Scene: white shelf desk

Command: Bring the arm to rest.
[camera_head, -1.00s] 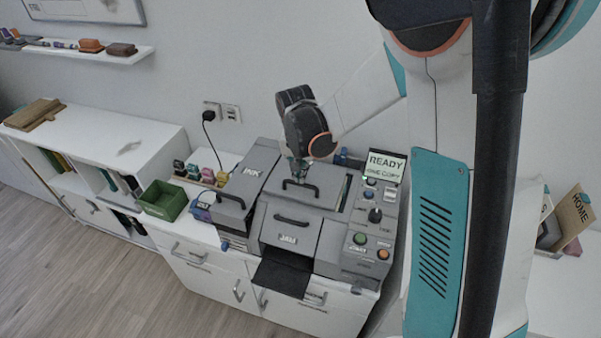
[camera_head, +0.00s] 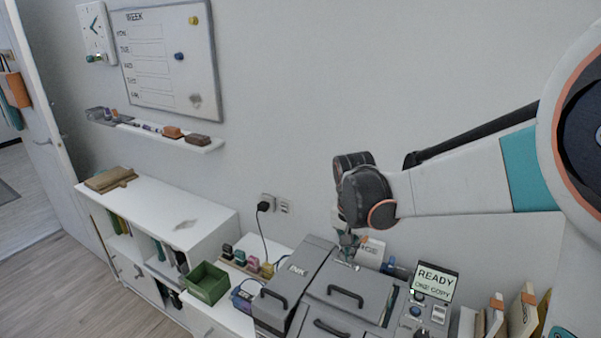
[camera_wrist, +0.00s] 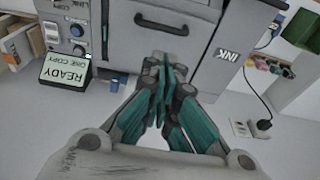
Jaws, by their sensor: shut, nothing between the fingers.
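My gripper (camera_head: 347,252) hangs fingers-down above the back part of the grey printing machine (camera_head: 345,285). In the wrist view my gripper (camera_wrist: 166,68) has its teal fingers together with nothing between them. The machine's top (camera_wrist: 130,42) lies beyond the fingertips, and a dark bar handle (camera_wrist: 161,24) shows just past them. I cannot tell whether the fingertips touch the machine. My arm reaches in from the right of the head view.
A lit READY display (camera_head: 436,283) stands on the machine's right. A green bin (camera_head: 206,283) and several ink bottles (camera_head: 247,262) sit to the left. A white shelf (camera_head: 165,225), wall ledge (camera_head: 150,133) and whiteboard (camera_head: 170,57) are further left.

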